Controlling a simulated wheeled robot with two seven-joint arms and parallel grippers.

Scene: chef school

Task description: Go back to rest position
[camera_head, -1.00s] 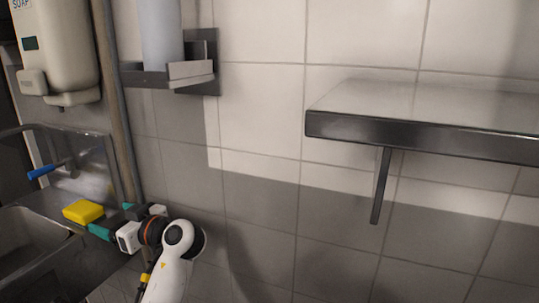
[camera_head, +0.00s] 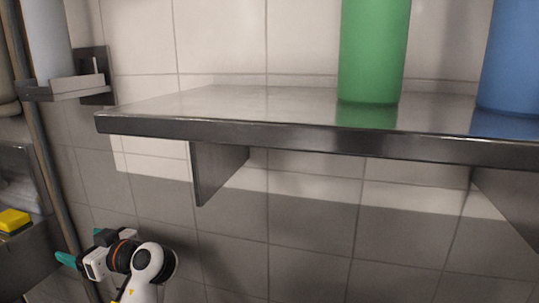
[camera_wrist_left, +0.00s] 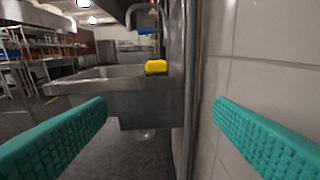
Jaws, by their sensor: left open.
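My left gripper (camera_head: 80,250) is at the lower left of the head view, below the metal shelf and close to the tiled wall. In the left wrist view its two teal fingers (camera_wrist_left: 160,130) stand wide apart with nothing between them. My right gripper is in neither view.
A metal wall shelf (camera_head: 220,122) holds a green container (camera_head: 374,50) and a blue container (camera_head: 514,60). A yellow sponge (camera_head: 13,221) lies at the sink (camera_wrist_left: 90,84). A vertical pipe (camera_head: 48,130) and a wall holder (camera_head: 65,90) are at the left. The floor (camera_wrist_left: 95,158) beyond the gripper is clear.

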